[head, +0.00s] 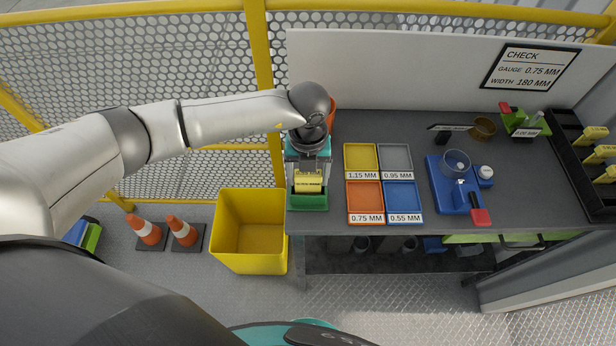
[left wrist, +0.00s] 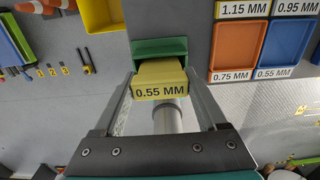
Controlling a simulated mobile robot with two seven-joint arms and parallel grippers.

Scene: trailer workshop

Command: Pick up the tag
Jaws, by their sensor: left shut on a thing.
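The tag (head: 308,181) is a yellow block at the left end of the bench. In the left wrist view the tag (left wrist: 159,90) reads 0.55 MM. My left gripper (head: 308,178) points down and is shut on it, with one finger on each side. The fingers also show in the left wrist view (left wrist: 160,78). A green holder (head: 307,202) is right at the tag; it also shows in the left wrist view (left wrist: 160,46). I cannot tell whether the tag still sits in it. My right gripper is out of view.
Yellow (head: 360,157), grey (head: 395,158), orange (head: 365,194) and blue (head: 403,194) labelled trays lie right of the gripper. A blue gauge device (head: 443,190) stands farther right. A yellow bin (head: 250,232) is on the floor. A CHECK sign (head: 530,68) reads gauge 0.75 MM.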

